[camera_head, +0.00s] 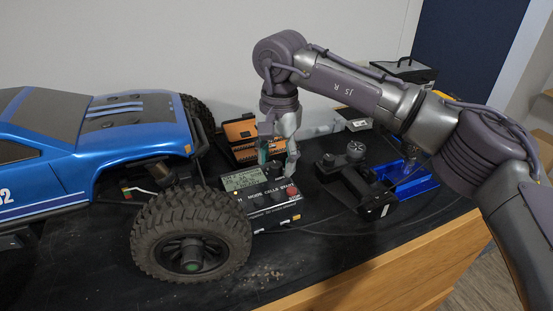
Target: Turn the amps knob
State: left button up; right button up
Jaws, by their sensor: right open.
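The charger (239,183) is a black box with a lit grey screen, lying on the dark bench beside the truck's front wheel. Its face has a row of small controls with white labels and a red button at the right end. I cannot tell whether a fingertip touches the charger. My left gripper is not in view.
A blue RC truck (130,128) with a big tyre (190,236) stands left of the charger. An orange and black case (239,129) lies behind. A black radio controller (362,182) and a blue tray (417,184) are at right. Cables run by the charger.

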aim_at(279, 165)
notch_tip(279, 165, up, 12)
jog(key=shift+s+d+f, duration=0.15)
jog(key=shift+d, duration=0.05)
